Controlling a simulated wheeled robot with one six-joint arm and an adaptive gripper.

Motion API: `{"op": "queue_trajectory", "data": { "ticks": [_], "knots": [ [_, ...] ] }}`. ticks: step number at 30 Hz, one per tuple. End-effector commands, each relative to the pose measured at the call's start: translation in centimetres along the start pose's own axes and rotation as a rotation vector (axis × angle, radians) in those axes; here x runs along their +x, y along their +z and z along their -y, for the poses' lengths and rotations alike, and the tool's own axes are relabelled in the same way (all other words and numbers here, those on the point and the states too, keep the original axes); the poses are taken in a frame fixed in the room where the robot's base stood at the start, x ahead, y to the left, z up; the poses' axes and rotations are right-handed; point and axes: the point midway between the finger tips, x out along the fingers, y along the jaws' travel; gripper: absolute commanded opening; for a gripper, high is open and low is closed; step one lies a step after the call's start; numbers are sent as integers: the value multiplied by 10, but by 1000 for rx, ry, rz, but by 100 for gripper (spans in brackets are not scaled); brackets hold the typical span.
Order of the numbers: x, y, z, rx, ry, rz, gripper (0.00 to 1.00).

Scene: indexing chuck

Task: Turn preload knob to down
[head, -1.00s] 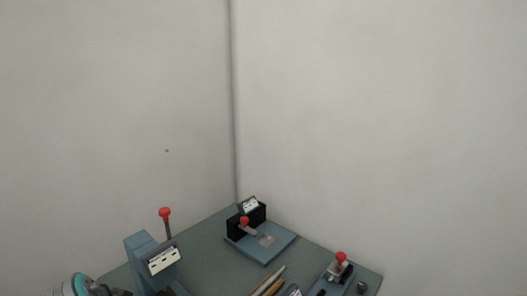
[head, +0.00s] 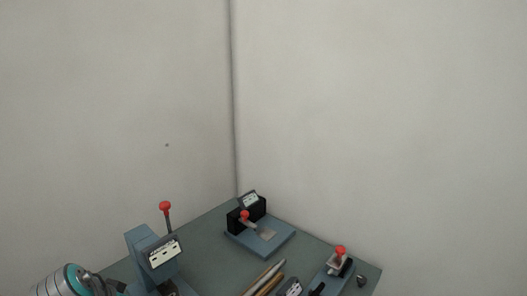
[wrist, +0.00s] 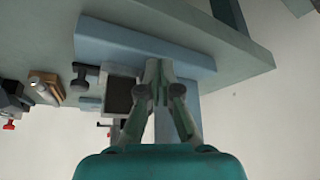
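In the head view, a blue machine stand with a labelled plate (head: 163,252) and a red-topped lever (head: 166,207) stands at the left of the bench. My gripper (head: 118,286) is low at the left, beside this stand, and partly cut off by the frame. In the wrist view, my gripper's fingers (wrist: 161,82) come together at the tips in front of a blue body (wrist: 145,45). I see nothing clearly held between them. A dark round-ended knob (wrist: 79,84) sticks out left of the fingers, apart from them. I cannot tell whether it is the preload knob.
A blue plate fixture with a black block (head: 247,214) stands at the bench's back corner. A red-knobbed clamp (head: 339,258) sits at the right. Rod-like pieces (head: 264,278) lie at the front middle. Plain walls rise behind the green bench (head: 213,250).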

Motion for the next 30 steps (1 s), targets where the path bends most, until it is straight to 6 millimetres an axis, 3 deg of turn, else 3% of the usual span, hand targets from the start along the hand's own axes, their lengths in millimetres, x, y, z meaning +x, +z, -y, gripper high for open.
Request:
{"op": "queue_trajectory", "data": {
  "ticks": [20,30],
  "knots": [
    [-6,4,2,1,-1,-3,0],
    [-34,-11,2,2,-1,-3,0]
  ]
}}
